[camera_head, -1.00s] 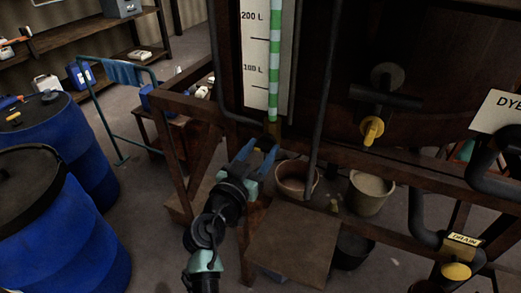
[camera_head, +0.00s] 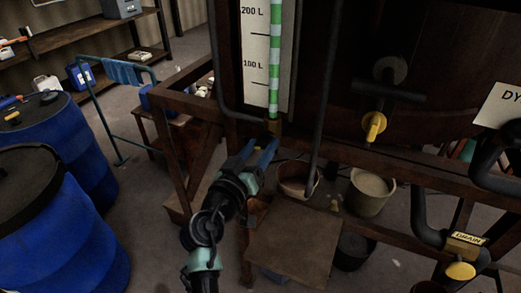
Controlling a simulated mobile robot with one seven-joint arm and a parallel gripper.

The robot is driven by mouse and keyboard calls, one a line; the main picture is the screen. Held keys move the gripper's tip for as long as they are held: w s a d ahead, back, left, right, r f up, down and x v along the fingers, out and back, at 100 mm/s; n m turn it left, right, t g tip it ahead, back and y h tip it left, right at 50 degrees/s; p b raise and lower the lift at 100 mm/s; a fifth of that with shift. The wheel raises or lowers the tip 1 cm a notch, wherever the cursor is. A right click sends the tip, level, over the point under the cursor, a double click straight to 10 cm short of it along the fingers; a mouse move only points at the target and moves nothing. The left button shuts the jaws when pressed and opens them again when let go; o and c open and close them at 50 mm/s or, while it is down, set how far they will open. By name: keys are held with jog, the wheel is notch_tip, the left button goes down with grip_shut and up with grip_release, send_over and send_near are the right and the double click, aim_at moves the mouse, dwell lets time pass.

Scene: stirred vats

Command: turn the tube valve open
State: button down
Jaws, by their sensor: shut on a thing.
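The sight tube (camera_head: 275,65), with green and white bands, runs down the scale board marked 200 L and 100 L. At its foot is a small brass fitting (camera_head: 274,127), the tube valve, partly hidden by my gripper. My gripper (camera_head: 262,146), with blue fingers, reaches up from below and is shut at the valve's lower part. Its fingers cover what they hold, so the handle's angle cannot be seen.
A yellow-handled tap (camera_head: 374,126) and a yellow drain valve (camera_head: 460,270) are to the right. A dark pipe (camera_head: 322,110) hangs close to the right of my gripper. Buckets (camera_head: 370,192) stand below the wooden frame; blue barrels (camera_head: 60,225) stand at left.

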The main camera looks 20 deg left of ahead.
jog(key=n, duration=0.3)
jog(key=shift+f+n, duration=0.1)
jog(key=shift+n, duration=0.3)
jog(key=n, duration=0.3)
jog(key=shift+a+n, duration=0.1)
jog(key=shift+n, duration=0.2)
jog(key=n+p, duration=0.1)
jog(key=n, duration=0.3)
jog(key=shift+f+n+p, duration=0.15)
jog(key=shift+n+p, duration=0.2)
jog(key=shift+n, duration=0.85)
jog(key=shift+c, duration=1.2)
grip_release()
